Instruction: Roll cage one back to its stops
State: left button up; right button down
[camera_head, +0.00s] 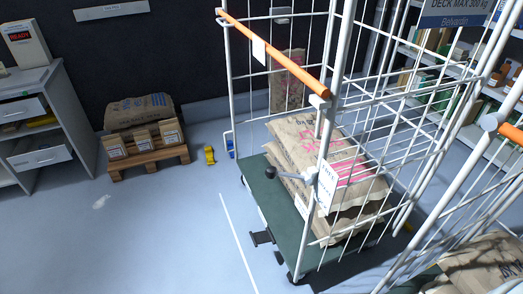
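A white wire roll cage (232,95) with an orange handle bar (275,52) and a green deck (262,200) stands in the middle right. Several brown sacks (300,150) with pink print lie stacked on the deck. A small white sign (325,188) hangs on its near side; I cannot read it. A lever with a black knob (270,172) shows beside it, and a black pedal (262,238) at the deck's edge. A second cage (440,225) shows partly at the right edge, with sacks in it. I cannot tell which cage is number one. Neither gripper is in view.
A pallet (150,160) with a sack and small bags stands by the back wall. A small yellow object (210,155) is on the floor. A drawer cabinet (45,125) is at left, shelves (470,70) at right. The floor left of the white line (238,242) is mostly clear.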

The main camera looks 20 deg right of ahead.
aim_at(315, 224)
jog(key=i+j, duration=0.25)
jog(key=i, duration=0.2)
jog(key=i+j, duration=0.3)
jog(key=i, duration=0.15)
jog(key=i+j, duration=0.25)
jog(key=i, duration=0.2)
jog(key=z, duration=0.05)
